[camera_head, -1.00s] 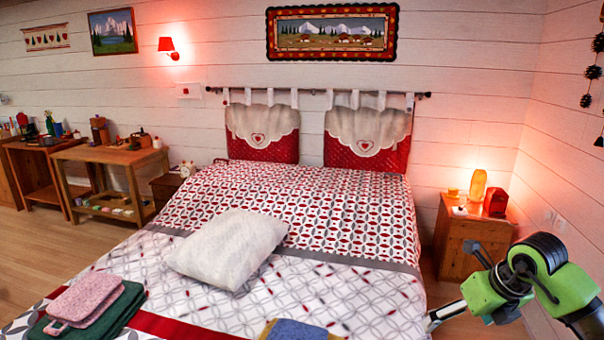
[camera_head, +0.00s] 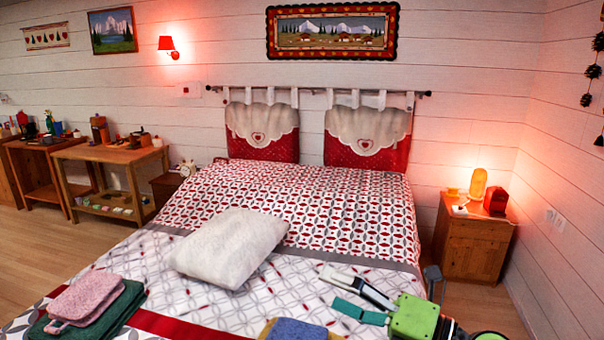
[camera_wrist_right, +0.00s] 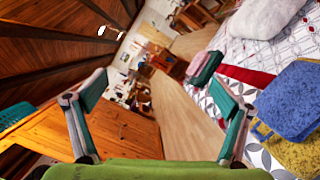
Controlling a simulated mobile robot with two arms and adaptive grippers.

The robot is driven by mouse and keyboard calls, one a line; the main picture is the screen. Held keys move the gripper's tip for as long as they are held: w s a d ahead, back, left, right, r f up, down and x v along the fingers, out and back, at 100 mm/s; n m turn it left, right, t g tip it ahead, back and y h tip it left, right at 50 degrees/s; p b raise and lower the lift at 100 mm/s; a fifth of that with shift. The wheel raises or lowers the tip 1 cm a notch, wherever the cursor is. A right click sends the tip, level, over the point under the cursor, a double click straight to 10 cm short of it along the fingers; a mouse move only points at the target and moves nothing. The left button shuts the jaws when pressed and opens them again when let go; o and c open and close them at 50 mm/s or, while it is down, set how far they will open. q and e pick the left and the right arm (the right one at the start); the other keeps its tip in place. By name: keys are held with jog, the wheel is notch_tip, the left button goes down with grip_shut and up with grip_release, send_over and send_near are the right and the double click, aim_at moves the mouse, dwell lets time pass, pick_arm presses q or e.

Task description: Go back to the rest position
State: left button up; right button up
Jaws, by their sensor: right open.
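My right gripper (camera_head: 328,288) is open and empty over the lower right part of the bed (camera_head: 350,240), its fingers pointing left. In the right wrist view its two fingers (camera_wrist_right: 160,88) stand wide apart with nothing between them. My left gripper is in neither view.
A white pillow (camera_head: 228,248) lies mid-bed. A folded pink cloth (camera_head: 86,298) lies on green cloth (camera_head: 108,316) at the left. A blue cloth (camera_head: 295,330) on yellow lies at the front edge. A nightstand (camera_head: 472,245) with a lit lamp (camera_head: 477,184) stands right of the bed.

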jog(key=w+d+r+m+t+h, duration=0.1)
jog(key=d+r+m+t+h, duration=0.3)
jog(key=d+m+t+h, duration=0.95)
jog(key=s+d+f+m+g+h, duration=0.2)
jog(key=d+f+m+g, duration=0.15)
jog(key=f+m, duration=0.5)
jog(key=s+d+f+m+g+h, duration=0.2)
jog(key=d+f+m+g+h, duration=0.15)
jog(key=f+m, duration=0.5)
jog(key=s+a+f+m+g+y, duration=0.1)
jog(key=s+f+m+g, duration=0.2)
jog(key=s+f+g, duration=0.65)
jog(key=s+a+f+g+y, duration=0.1)
jog(key=s+a+f+g, duration=0.1)
jog(key=s+f, duration=0.45)
jog(key=s+a+f+g+y, duration=0.1)
jog(key=s+a+f, duration=0.2)
jog(key=s, duration=0.6)
notch_tip(320, 180, down, 31)
jog(key=s+g+b, duration=0.1)
jog(key=s+b, duration=0.1)
jog(key=b, duration=0.2)
jog(key=s+d+f+g+b, duration=0.1)
jog(key=s+d+f+b, duration=0.1)
jog(key=s+f, duration=1.4)
notch_tip(320, 180, down, 2)
jog(key=shift+s+d+f+g, duration=0.1)
jog(key=shift+s+d+g, duration=0.15)
jog(key=shift+d, duration=0.35)
